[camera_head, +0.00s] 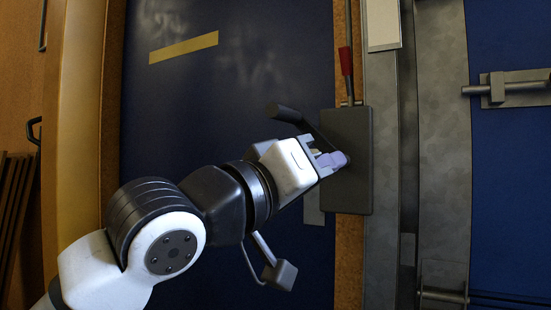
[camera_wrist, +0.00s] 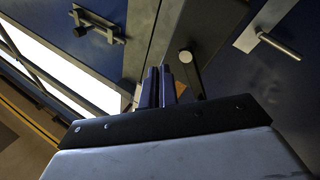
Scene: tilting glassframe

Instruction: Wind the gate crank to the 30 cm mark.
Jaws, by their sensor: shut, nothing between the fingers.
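The gate crank has a black grip (camera_head: 283,112) at the upper left end of its dark arm, which runs down to a dark grey box (camera_head: 350,185). In the wrist view the crank's round end (camera_wrist: 186,56) shows just right of my fingers. My gripper (camera_head: 338,160) is in front of the box, below and right of the grip, near the crank's lower end. Its purple fingers (camera_wrist: 160,88) are together and empty in the wrist view. I cannot tell whether they touch the crank or box. I see no readable 30 cm mark.
A red-handled lever (camera_head: 346,62) stands above the box. A metal bolt (camera_head: 505,88) is on the blue panel at right. A yellow strip (camera_head: 183,47) lies on the dark blue panel at left.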

